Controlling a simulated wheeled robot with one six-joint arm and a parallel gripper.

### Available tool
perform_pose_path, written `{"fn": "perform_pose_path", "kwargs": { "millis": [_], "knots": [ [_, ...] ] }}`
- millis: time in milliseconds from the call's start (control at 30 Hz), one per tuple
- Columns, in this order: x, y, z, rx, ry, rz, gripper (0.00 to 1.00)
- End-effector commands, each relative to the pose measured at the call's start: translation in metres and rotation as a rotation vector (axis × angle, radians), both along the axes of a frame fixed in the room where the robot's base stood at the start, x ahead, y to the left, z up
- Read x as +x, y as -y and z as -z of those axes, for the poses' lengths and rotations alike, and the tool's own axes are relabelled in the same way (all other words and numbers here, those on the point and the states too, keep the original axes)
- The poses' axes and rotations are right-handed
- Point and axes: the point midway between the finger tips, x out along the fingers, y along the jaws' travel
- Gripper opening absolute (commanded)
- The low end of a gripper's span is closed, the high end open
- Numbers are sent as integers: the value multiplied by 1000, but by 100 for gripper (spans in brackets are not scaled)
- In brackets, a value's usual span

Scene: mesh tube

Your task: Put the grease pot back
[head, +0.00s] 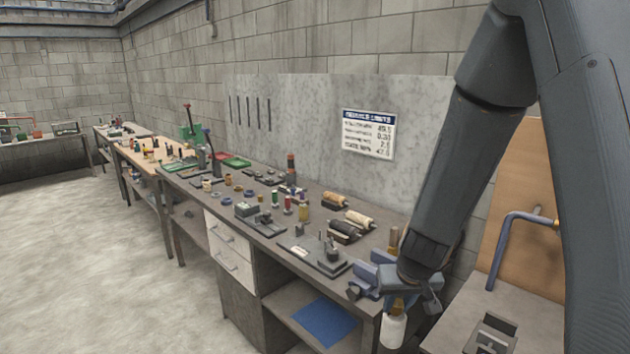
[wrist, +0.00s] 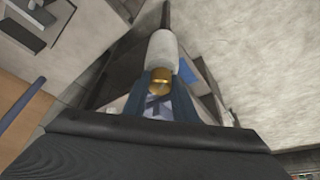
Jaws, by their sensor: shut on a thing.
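My gripper (head: 392,285) is low at the near right end of the long workbench (head: 262,238), just off its edge. It is shut on a white cylinder with a brass neck, which looks like the grease pot (head: 393,332). The pot hangs below the jaws, at about the height of the bench's lower part. In the wrist view the white body (wrist: 161,50) points away from the camera, and its brass end (wrist: 160,78) sits between the blue-grey fingers (wrist: 160,90). My arm hides part of the bench end and whatever stands behind it.
The bench holds a dark fixture (head: 328,258), wooden-topped rollers (head: 357,219) and several small coloured bottles and spools. A blue sheet (head: 323,322) lies on the lower shelf. At right stands another surface (head: 535,322) with a blue bent pipe (head: 499,250). The floor (head: 100,260) at left is clear.

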Motion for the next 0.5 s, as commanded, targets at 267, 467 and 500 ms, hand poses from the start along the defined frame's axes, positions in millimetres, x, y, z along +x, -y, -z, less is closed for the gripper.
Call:
{"fn": "perform_pose_path", "kwargs": {
  "millis": [267,467,500],
  "knots": [
    [10,0,35,0,0,0,0],
    [19,0,68,0,0,0,0],
    [21,0,74,0,0,0,0]
  ]
}}
